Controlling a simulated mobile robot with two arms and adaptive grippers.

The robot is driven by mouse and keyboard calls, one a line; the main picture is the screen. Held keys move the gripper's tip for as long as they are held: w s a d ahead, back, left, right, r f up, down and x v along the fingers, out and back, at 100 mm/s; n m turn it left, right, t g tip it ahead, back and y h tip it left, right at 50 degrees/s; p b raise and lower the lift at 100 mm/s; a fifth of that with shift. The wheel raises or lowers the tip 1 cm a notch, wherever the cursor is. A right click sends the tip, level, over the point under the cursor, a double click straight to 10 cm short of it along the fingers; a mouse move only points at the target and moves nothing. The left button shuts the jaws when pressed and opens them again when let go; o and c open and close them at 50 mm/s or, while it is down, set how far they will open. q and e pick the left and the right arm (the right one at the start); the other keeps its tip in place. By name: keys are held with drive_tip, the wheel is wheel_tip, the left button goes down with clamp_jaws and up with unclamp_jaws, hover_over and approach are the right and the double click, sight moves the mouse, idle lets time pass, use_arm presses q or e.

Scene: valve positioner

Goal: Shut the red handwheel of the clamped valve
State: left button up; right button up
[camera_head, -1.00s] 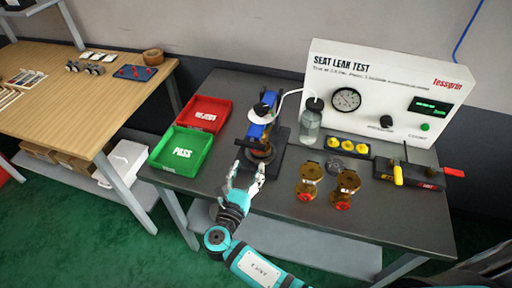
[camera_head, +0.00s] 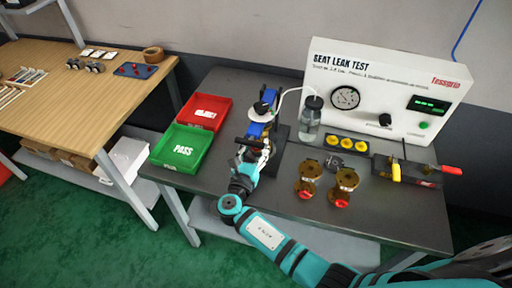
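The clamped valve stands in a blue clamp fixture (camera_head: 258,128) on a dark base, near the middle of the grey bench. A white tube runs from its top towards a bottle. My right gripper (camera_head: 254,150) is at the front of the valve, pointing at it from below. Its fingers and the arm cover the valve's front, so the red handwheel does not show. I cannot tell whether the fingers touch the wheel or how far apart they are. My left gripper is not in view.
A green PASS tray (camera_head: 182,151) and a red REJECT tray (camera_head: 206,112) lie to the left. Two brass valves with red wheels, one of them here (camera_head: 309,177), stand to the right. A bottle (camera_head: 311,120) and the test panel (camera_head: 385,90) are behind.

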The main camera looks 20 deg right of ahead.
clamp_jaws()
drive_tip(key=shift+f+m, duration=0.1)
drive_tip(key=shift+m, duration=0.2)
drive_tip(key=shift+m+b, duration=0.8)
drive_tip(key=shift+b, duration=0.15)
drive_tip(key=m+b, duration=0.2)
drive_tip(key=m, duration=0.1)
drive_tip(key=shift+a+f+m+b, duration=0.1)
drive_tip(key=shift+m+b, duration=0.2)
drive_tip(key=shift+b, duration=0.1)
drive_tip(key=m+b, duration=0.3)
drive_tip(key=shift+w+a+m, duration=0.1)
drive_tip(key=shift+m, duration=0.3)
drive_tip(key=shift+r+m+b, duration=0.2)
drive_tip(key=shift+m+b, duration=0.45)
drive_tip(key=shift+m, duration=0.15)
